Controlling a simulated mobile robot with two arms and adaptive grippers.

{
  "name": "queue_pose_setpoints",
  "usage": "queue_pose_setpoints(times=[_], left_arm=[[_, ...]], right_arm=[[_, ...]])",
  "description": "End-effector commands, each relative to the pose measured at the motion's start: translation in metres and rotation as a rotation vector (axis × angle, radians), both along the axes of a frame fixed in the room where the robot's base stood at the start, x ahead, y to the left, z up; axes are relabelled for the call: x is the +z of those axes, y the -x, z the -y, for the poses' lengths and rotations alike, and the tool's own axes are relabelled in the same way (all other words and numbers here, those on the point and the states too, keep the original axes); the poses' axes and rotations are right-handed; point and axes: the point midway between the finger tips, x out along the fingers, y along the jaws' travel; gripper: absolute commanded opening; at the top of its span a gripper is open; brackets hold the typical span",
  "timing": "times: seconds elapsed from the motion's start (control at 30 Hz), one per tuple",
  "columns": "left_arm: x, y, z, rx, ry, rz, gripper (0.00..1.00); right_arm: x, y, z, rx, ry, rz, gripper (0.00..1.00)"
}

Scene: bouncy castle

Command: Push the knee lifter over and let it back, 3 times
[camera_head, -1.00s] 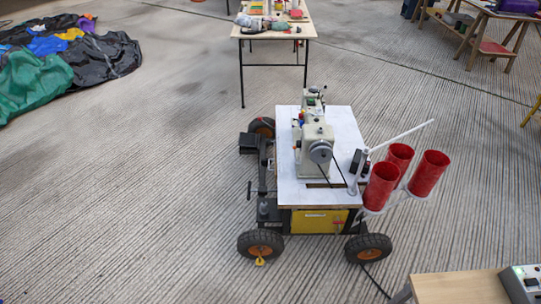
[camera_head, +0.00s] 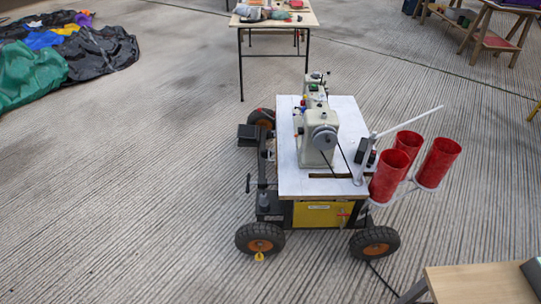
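A pale sewing machine (camera_head: 322,135) stands on a white-topped wheeled cart (camera_head: 296,178) in the middle of the head view. I cannot tell for certain which part is the knee lifter. A dark upright bar with a small side handle (camera_head: 249,183) is on the cart's left side. A small red part (camera_head: 343,214) shows below the table's front edge, by the yellow box (camera_head: 316,214). Neither of my grippers is in view.
Several red cylinders (camera_head: 438,162) stand on a white rack at the cart's right. A wooden table (camera_head: 470,284) is at the lower right. A cluttered table (camera_head: 259,25) stands behind the cart. Coloured fabric (camera_head: 70,62) lies far left. Bare concrete lies left of the cart.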

Motion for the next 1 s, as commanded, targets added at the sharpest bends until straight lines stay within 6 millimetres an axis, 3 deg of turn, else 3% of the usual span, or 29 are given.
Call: queue_pose_setpoints(times=[0.2,1.0], left_arm=[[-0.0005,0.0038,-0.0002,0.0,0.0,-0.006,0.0],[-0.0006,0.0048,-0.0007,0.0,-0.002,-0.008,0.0]], right_arm=[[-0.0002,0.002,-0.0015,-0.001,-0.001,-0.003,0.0],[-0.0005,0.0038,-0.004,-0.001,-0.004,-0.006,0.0]])
